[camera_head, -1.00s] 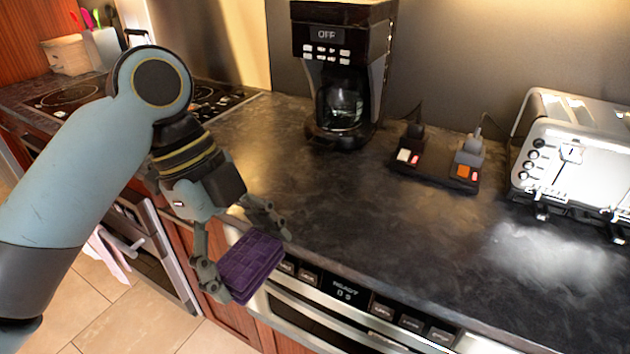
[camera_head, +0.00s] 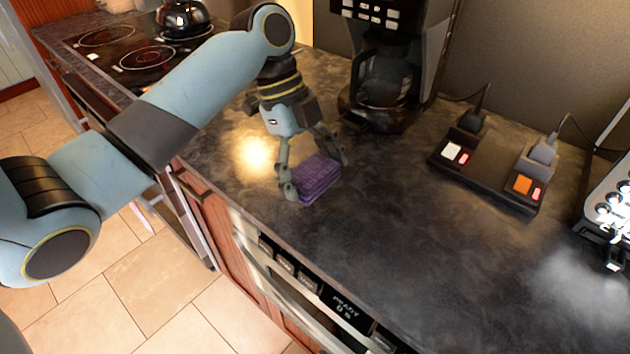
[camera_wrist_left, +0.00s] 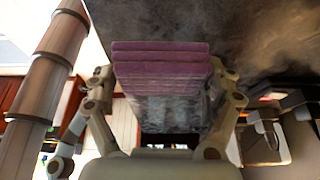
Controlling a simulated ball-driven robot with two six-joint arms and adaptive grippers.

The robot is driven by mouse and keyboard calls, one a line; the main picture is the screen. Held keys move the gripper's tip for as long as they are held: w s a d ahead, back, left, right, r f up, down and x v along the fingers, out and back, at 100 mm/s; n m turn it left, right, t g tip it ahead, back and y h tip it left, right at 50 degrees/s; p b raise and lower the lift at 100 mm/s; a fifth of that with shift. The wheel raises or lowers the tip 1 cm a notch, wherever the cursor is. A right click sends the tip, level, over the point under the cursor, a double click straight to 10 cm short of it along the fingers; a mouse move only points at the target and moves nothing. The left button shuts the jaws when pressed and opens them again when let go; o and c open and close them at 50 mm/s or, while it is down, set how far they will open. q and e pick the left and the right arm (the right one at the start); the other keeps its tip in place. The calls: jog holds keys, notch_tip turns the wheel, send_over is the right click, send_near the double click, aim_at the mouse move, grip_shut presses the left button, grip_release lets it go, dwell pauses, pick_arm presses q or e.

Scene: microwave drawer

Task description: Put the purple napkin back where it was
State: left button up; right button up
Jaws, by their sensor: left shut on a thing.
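The purple napkin (camera_head: 318,178) is a folded, textured block held between the fingers of my left gripper (camera_head: 312,172). In the head view it is over the dark countertop (camera_head: 400,220), near its front edge and in front of the coffee maker. I cannot tell whether it touches the counter. In the left wrist view the napkin (camera_wrist_left: 160,65) shows as stacked purple layers between the two fingers of my left gripper (camera_wrist_left: 162,85). My right gripper is not in view.
The coffee maker (camera_head: 385,85) stands behind the napkin. A power strip (camera_head: 485,170) with plugs and switches lies to the right, and a toaster (camera_head: 610,205) is at the right edge. A stove with a kettle (camera_head: 183,17) is at the back left. The microwave drawer (camera_head: 310,285) is below the counter edge.

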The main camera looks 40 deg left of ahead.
aim_at(314, 182)
pick_arm(q)
jog(key=shift+w+a+f, duration=0.4)
jog(key=shift+w+f, duration=0.15)
jog(key=shift+w, duration=0.25)
jog(key=shift+f, duration=0.4)
notch_tip(314, 182, down, 2)
jog(key=shift+f+p, duration=0.25)
jog(key=shift+p, duration=0.05)
jog(key=shift+f, duration=0.55)
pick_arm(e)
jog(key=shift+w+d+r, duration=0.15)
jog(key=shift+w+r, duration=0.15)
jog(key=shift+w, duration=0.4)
pick_arm(q)
jog(key=o, duration=0.9)
jog(key=shift+o, duration=0.2)
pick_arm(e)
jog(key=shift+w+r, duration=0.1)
pick_arm(q)
jog(key=b+v, duration=0.1)
jog(key=v, duration=1.1)
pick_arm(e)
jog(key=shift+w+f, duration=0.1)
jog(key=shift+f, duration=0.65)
